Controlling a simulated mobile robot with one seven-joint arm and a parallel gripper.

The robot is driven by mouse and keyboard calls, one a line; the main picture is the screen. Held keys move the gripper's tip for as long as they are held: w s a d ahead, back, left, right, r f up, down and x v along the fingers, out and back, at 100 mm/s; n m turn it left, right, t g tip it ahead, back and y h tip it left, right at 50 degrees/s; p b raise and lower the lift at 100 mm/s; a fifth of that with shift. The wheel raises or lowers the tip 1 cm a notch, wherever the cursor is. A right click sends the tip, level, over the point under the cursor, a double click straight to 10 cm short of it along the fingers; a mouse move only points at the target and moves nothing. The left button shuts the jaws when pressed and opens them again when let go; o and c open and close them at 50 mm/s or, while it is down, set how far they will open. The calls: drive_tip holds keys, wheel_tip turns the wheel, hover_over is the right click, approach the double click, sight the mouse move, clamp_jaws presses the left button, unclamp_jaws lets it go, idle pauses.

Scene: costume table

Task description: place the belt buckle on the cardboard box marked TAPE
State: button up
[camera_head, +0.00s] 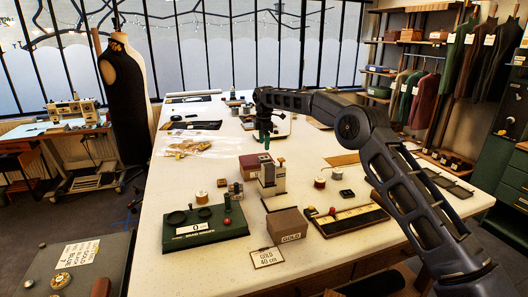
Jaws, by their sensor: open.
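My gripper (264,143) points down over the middle of the long white table (330,245). It is open; I cannot make out anything between its fingers. A small brown cardboard box (285,227) stands near the table's front edge. Its front label appears to read GOLD, and I cannot read TAPE on it. I cannot pick out the belt buckle for certain among the small items. I see no box whose label I can read as TAPE.
A green stand (205,225) marked 0 lies front left. A card (267,257) reading GOLD 40 cm lies near the front edge. A maroon box (255,166), a pale upright device (271,183) and a dark tray (350,220) crowd the middle.

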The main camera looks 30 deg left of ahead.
wheel_tip(320, 180, up, 5)
drive_tip(key=shift+r, duration=0.1)
idle(0.3)
